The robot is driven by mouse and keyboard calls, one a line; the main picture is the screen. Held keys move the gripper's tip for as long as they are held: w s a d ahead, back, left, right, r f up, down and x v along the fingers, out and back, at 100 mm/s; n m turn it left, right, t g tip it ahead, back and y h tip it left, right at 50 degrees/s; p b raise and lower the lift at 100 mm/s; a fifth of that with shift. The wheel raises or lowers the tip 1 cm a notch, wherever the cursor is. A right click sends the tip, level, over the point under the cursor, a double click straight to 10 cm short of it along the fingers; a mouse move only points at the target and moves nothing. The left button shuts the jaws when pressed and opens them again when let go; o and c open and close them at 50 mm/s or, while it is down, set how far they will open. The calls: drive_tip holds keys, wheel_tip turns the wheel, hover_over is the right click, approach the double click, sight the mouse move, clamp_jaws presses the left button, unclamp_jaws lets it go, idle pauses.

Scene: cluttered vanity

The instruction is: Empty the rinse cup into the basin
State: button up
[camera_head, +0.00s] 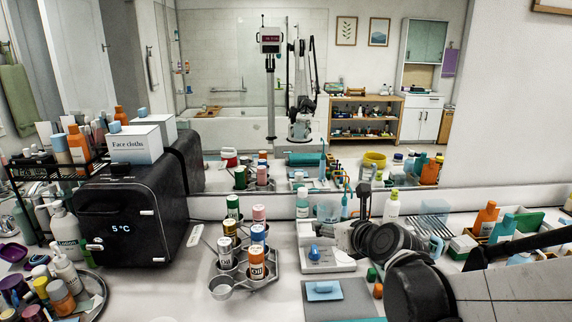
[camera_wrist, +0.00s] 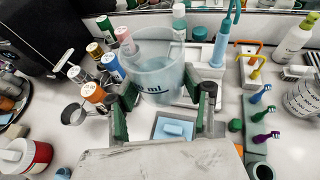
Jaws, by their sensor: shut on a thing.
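The rinse cup (camera_wrist: 157,72) is a clear, pale blue-grey cup with "mL" print low on its side. In the wrist view it stands between the two green-padded fingers of my gripper (camera_wrist: 160,104), which is shut on it. Its open rim faces up, and I cannot tell how much liquid is inside. In the head view the cup (camera_head: 327,211) shows near the mirror, with my gripper (camera_head: 343,234) partly hidden by my own arm. I cannot make out the basin in either view.
A metal holder (camera_head: 222,287) with several labelled bottles stands left of the cup. A grey tray with a blue soap bar (camera_head: 323,289) lies in front. A black cooler (camera_head: 130,215) stands at left. Orange and teal bottles (camera_head: 486,217) crowd the right. The mirror runs behind.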

drive_tip(key=w+d+f, duration=0.4)
drive_tip(key=d+f, duration=0.3)
drive_tip(key=d, duration=0.1)
drive_tip(key=shift+w+f+m+h, duration=0.2)
drive_tip(key=shift+w+m+h, duration=0.1)
drive_tip(key=shift+w, duration=0.1)
drive_tip(key=o, duration=0.6)
drive_tip(key=shift+c, duration=0.2)
drive_tip(key=c, duration=0.7)
